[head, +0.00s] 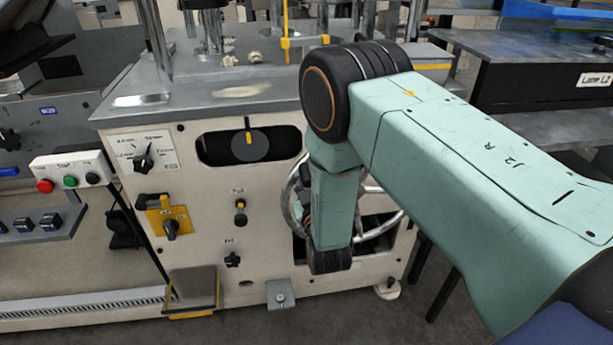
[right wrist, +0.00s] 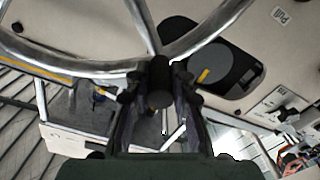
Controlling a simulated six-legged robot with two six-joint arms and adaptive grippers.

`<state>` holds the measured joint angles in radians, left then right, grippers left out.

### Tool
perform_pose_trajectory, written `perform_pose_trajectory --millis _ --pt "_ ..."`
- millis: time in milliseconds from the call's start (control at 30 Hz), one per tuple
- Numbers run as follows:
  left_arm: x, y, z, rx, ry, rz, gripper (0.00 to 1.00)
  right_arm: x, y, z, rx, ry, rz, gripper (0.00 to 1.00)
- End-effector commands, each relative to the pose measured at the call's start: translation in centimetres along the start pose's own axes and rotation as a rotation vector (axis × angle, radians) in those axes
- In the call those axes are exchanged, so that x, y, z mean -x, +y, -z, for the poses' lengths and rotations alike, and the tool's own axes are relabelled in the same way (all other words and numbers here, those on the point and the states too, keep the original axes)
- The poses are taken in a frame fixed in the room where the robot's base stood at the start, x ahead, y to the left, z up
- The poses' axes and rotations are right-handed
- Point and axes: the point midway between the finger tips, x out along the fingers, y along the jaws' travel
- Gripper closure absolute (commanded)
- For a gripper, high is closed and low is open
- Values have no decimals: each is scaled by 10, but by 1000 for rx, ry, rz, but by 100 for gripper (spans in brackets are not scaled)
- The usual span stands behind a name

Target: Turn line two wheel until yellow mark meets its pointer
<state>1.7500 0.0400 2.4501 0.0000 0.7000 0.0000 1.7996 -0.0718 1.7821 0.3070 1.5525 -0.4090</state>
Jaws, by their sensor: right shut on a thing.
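The silver handwheel (head: 383,230) is on the front of the cream machine, partly hidden behind my right arm. Its rim and spokes show large in the right wrist view (right wrist: 210,35). My right gripper (right wrist: 160,95) is shut on the wheel's dark handle (right wrist: 160,74), close to where a spoke meets the rim. In the head view my own arm hides most of this grip. A dark disc (head: 243,149) sits in a black slot left of the wheel. It carries a yellow mark (head: 249,138), just below a thin dark pointer (head: 247,123); they look nearly lined up. My left gripper is out of view.
Left of the slot are a rotary selector (head: 144,160), a yellow-plated switch (head: 170,226) and a red-green-black button box (head: 70,172). Black knobs (head: 240,213) sit below the slot. A dark table (head: 540,80) stands at the right.

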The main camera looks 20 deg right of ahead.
Motion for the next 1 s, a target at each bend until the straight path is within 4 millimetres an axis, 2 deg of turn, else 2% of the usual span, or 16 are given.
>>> perform_pose_trajectory --millis 400,433,667,700,1000 --pt "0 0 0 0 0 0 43 1 0 -3 -2 -5 5 100" --pt "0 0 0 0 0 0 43 1 0 -3 -1 -5 4 77" --pt "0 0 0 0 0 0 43 1 0 -2 -1 -4 3 57" --pt "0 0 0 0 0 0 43 1 -1 -2 -1 -3 3 55" --pt "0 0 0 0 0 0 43 2 -2 -1 -1 -2 3 55"
